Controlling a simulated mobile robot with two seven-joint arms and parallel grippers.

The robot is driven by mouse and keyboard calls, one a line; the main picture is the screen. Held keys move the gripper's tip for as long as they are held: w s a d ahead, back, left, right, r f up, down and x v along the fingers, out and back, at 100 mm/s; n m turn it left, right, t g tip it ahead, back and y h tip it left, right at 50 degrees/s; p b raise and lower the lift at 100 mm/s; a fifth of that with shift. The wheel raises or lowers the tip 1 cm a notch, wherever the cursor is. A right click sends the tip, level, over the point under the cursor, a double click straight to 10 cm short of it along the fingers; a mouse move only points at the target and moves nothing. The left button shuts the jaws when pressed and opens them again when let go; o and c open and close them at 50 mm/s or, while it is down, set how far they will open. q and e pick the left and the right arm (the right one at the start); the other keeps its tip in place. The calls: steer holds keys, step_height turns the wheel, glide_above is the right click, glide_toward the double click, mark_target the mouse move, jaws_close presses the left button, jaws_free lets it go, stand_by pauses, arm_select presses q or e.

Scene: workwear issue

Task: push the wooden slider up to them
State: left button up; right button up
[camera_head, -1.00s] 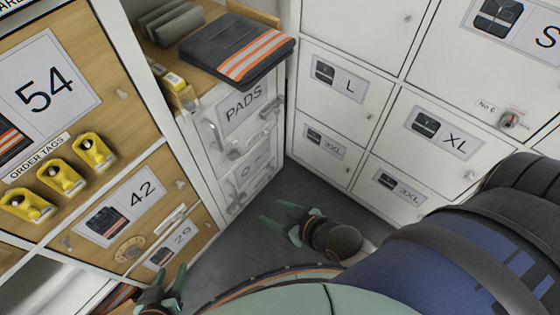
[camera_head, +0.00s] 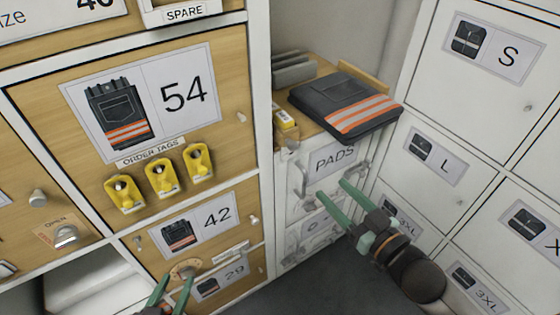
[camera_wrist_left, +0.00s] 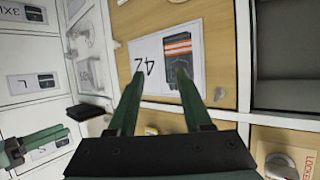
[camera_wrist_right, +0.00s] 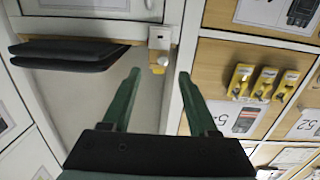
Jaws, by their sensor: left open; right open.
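A wooden upright board (camera_head: 365,74) stands behind the folded dark trousers with orange stripes (camera_head: 345,108) on the wooden top of the PADS cabinet; I cannot tell whether it is the slider. Grey pads (camera_head: 293,68) stand at the back left of that top. My right gripper (camera_head: 332,190) is open and empty, in front of the PADS drawers and below the trousers. In the right wrist view, dark folded edges (camera_wrist_right: 70,54) lie left of its fingers. My left gripper (camera_head: 172,288) is open and empty, low before the 42 and 29 doors.
Yellow order tags (camera_head: 162,178) hang on the wooden door 54. White lockers (camera_head: 437,150) stand close on the right. The grey floor (camera_head: 300,295) is clear between the cabinets.

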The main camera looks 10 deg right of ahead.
mark_target(295, 148)
steer(key=shift+y, duration=0.4)
steer(key=x, duration=0.4)
steer(key=r+b+x, duration=0.1)
steer(key=x, duration=0.3)
steer(key=r+x, duration=0.1)
steer(key=x, duration=0.3)
steer(key=shift+a, duration=0.15)
arm_select(q)
step_height(295, 148, up, 10)
steer(key=w+m+t+h, duration=0.1)
steer(key=w+t, duration=0.1)
steer(key=t, duration=0.2)
steer(key=shift+w+a+f, duration=0.2)
steer(key=shift+w+f, duration=0.05)
steer(key=shift+w, duration=0.1)
arm_select(e)
steer(key=shift+w+a, duration=0.2)
steer(key=shift+w, duration=0.2)
steer(key=shift+c, duration=0.2)
steer(key=c, duration=0.9)
arm_select(q)
steer(key=shift+s+f, duration=0.1)
steer(key=shift+f, duration=0.2)
arm_select(e)
jaws_close()
arm_select(q)
steer(key=shift+f, duration=0.1)
steer(key=shift+r, duration=0.3)
